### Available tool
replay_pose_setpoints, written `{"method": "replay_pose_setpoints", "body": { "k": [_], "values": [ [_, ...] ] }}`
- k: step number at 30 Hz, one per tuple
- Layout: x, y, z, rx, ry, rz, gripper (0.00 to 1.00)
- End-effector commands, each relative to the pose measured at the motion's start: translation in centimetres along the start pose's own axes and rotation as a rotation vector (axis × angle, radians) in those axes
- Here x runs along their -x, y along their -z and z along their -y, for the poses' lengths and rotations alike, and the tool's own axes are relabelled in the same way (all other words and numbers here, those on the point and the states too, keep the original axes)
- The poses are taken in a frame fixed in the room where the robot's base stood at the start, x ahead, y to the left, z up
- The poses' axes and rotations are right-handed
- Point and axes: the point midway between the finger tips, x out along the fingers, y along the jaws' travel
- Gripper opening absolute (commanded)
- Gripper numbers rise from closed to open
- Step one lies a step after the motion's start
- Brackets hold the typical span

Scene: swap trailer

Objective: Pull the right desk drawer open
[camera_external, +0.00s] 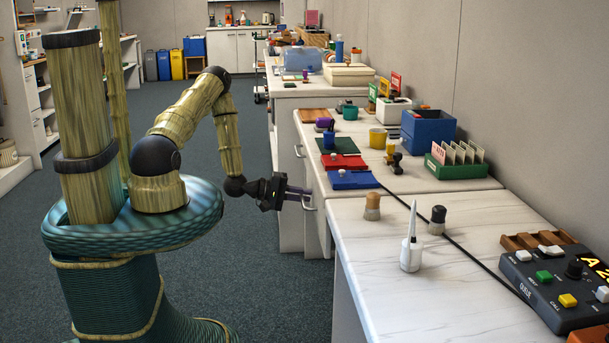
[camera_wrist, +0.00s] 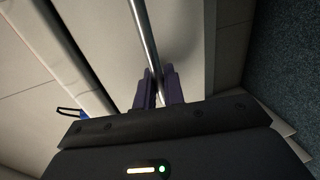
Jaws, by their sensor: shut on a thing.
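My gripper (camera_external: 306,193) is at the front of the white desk (camera_external: 480,235), by a metal drawer handle (camera_external: 310,206). In the wrist view, its two dark purple fingers (camera_wrist: 158,88) are shut around the silver bar of the handle (camera_wrist: 143,32). The pale drawer front (camera_wrist: 105,38) lies behind the bar. From outside, my gripper hides part of the handle, and I cannot tell how far the drawer stands out.
On the worktop are a blue tray (camera_external: 352,179), a red tray (camera_external: 344,162), stamps (camera_external: 372,206), a white bottle (camera_external: 411,250) and a control box (camera_external: 560,285). Another handle (camera_external: 298,151) is farther back. Open carpet (camera_external: 240,270) lies left of the desk.

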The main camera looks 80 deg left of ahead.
Motion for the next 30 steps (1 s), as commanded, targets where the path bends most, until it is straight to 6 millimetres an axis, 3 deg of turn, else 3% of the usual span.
{"method": "replay_pose_setpoints", "body": {
  "k": [18,24,30],
  "values": [
    [16.6,0.1,3.3,0.004,0.006,-0.006,0.00],
    [20.1,0.0,4.1,0.002,0.003,-0.002,0.00],
    [21.3,0.0,4.4,0.001,0.001,0.000,0.00]
  ]
}}
